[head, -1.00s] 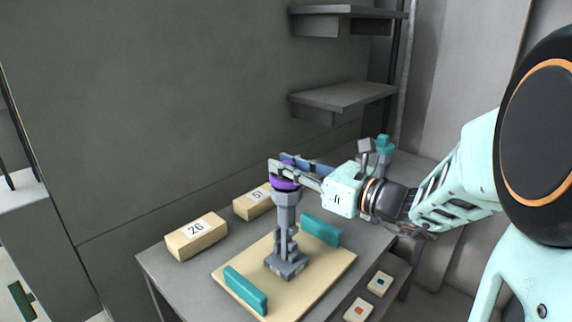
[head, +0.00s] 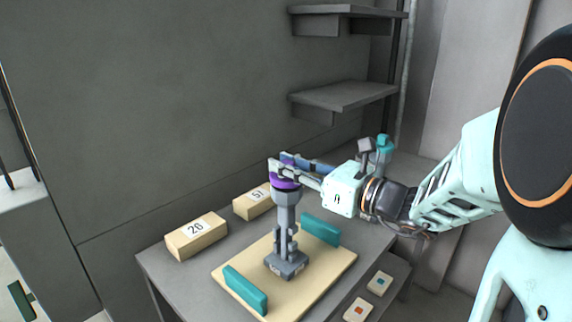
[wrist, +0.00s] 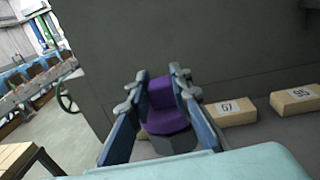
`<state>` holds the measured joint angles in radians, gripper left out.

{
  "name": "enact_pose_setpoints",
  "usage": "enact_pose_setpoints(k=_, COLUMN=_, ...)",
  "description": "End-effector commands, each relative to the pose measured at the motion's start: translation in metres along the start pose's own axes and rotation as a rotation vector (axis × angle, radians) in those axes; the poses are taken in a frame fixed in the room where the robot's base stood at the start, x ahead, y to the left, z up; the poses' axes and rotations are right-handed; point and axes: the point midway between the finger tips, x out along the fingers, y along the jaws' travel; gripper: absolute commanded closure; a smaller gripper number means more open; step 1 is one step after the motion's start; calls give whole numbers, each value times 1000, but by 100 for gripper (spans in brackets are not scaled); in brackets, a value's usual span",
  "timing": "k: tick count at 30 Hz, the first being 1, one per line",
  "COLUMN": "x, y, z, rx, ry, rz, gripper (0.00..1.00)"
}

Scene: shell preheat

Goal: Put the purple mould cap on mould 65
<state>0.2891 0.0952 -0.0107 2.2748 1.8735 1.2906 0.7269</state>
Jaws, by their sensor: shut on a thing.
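The purple mould cap (head: 286,184) is between the fingers of my gripper (head: 281,165), which is shut on it. In the wrist view the purple cap (wrist: 160,108) shows between both fingers. Right below it is the grey faceted top of a mould (wrist: 174,143). In the head view this tall grey mould (head: 287,222) stands upright on a tan board (head: 322,275). The cap is over the mould's top and looks touching or nearly so; the fingers partly hide it. I cannot read a number on this mould.
Teal blocks (head: 246,290) (head: 321,230) stand on the board at either side of the mould. Small tiles (head: 379,284) lie at the right. Wall shelves (head: 342,96) are above.

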Motion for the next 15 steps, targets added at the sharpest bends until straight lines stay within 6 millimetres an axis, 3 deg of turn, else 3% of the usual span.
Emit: enact_pose_setpoints(k=15, x=0, y=0, z=-10, rx=0, ry=0, rz=0, gripper=100)
